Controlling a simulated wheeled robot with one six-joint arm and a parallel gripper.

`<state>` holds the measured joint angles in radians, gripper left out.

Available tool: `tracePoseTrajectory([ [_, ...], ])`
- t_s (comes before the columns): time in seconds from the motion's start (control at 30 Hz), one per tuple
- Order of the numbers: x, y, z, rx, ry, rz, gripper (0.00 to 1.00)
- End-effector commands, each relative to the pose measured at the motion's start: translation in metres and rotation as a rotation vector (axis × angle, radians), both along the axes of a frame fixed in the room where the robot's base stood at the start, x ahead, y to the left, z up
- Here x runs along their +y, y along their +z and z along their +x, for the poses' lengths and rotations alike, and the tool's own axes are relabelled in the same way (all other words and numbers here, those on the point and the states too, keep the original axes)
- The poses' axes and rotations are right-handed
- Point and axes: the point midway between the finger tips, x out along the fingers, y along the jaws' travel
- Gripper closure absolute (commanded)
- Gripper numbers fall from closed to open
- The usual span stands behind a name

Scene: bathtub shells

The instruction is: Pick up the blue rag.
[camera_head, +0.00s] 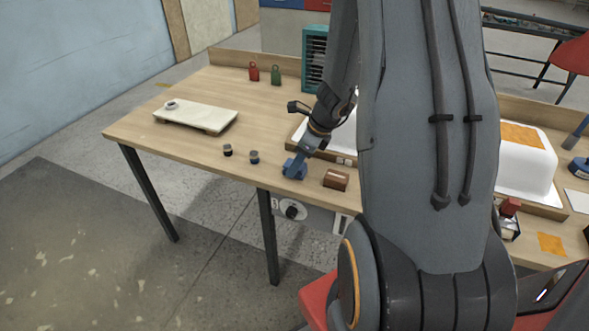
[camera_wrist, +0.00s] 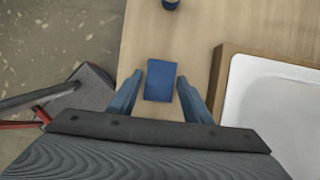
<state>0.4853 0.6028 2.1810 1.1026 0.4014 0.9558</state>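The blue rag (camera_wrist: 160,80) is a small dark blue rectangle on the wooden worktop, near its front edge. In the head view a blue patch (camera_head: 295,169) shows at my gripper's tip, where rag and fingers are hard to tell apart. My gripper (camera_wrist: 159,80) points down over the rag. Its two blue-grey fingers are apart, one on each side of the rag. A narrow gap seems to show beside each fingertip. I cannot tell how high the fingertips are above the worktop.
A brown block (camera_head: 336,180) lies right of my gripper; two small dark jars (camera_head: 227,150) (camera_head: 254,157) stand to its left. A white tub shell (camera_wrist: 275,115) in a wooden frame is close on the right. A white board (camera_head: 195,116) lies farther left. An orange cloth (camera_head: 552,243) lies far right.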

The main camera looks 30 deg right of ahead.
Motion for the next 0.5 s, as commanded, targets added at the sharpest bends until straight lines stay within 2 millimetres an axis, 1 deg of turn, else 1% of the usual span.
tracePoseTrajectory([
  [0.03, 0.0001, 0.0001, -0.0001, 0.0, 0.0, 0.0, 0.64],
  [0.1, 0.0001, 0.0001, -0.0001, 0.0, 0.0, 0.0, 0.76],
  [0.17, 0.0001, 0.0001, -0.0001, 0.0, 0.0, 0.0, 0.85],
  [0.37, -0.0002, 0.0005, -0.0001, 0.0, 0.0, 0.0, 0.85],
  [0.5, -0.0004, 0.0094, 0.0005, -0.003, -0.001, 0.0, 0.85],
])
